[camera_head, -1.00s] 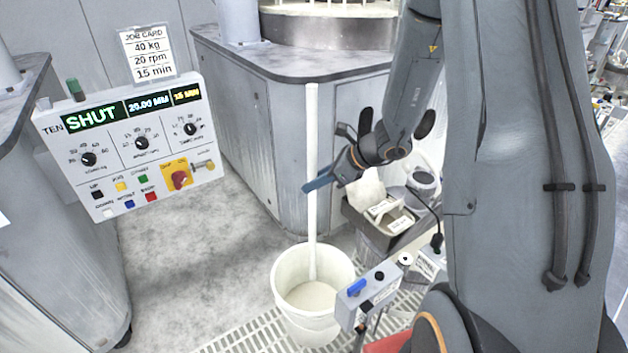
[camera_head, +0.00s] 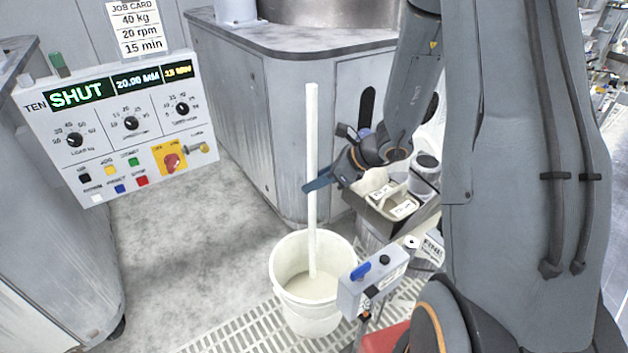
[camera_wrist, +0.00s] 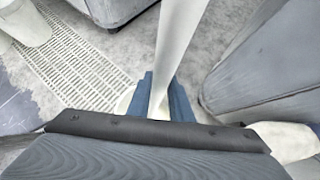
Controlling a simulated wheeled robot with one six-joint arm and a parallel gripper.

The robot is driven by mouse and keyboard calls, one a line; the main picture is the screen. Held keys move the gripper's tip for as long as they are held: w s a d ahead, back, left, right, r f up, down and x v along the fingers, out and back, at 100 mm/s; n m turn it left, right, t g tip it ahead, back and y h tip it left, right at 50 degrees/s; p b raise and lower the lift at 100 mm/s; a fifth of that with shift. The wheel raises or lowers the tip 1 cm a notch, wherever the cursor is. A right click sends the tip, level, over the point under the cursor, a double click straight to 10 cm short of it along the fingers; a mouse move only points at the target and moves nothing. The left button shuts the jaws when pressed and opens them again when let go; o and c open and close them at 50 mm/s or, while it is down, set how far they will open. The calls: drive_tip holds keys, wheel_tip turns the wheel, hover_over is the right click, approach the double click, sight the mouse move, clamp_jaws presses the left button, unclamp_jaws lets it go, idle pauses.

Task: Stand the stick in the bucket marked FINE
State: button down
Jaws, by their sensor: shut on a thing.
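The stick (camera_head: 312,140) is long, white and upright. My gripper (camera_head: 318,182) is shut on it around mid-length. In the wrist view, the stick (camera_wrist: 178,40) passes between the blue fingers (camera_wrist: 160,98). Its lower end shows against the inside of a white bucket (camera_head: 281,290) holding pale liquid. I cannot tell whether the end is inside the bucket or above it. No mark is readable on this bucket. A white label (camera_head: 432,249) at right seems to read FINE; what carries it is mostly hidden behind a grey control box.
The grey control box (camera_head: 372,278) stands close to the bucket's right. A tray of small containers (camera_head: 400,200) is behind it. A grey cabinet (camera_head: 255,130) stands behind the stick. A control panel (camera_head: 125,130) reads SHUT at left. The floor (camera_head: 190,240) between is clear.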

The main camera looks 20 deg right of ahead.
drive_tip(key=shift+f+b, duration=3.6)
drive_tip(key=shift+f, duration=0.9)
drive_tip(key=c, duration=1.5)
unclamp_jaws()
drive_tip(key=shift+r, duration=0.1)
drive_tip(key=p, duration=0.1)
approach(315, 206)
drive_tip(key=x, duration=0.3)
drive_tip(key=shift+w+d, duration=0.15)
drive_tip(key=shift+d, duration=0.15)
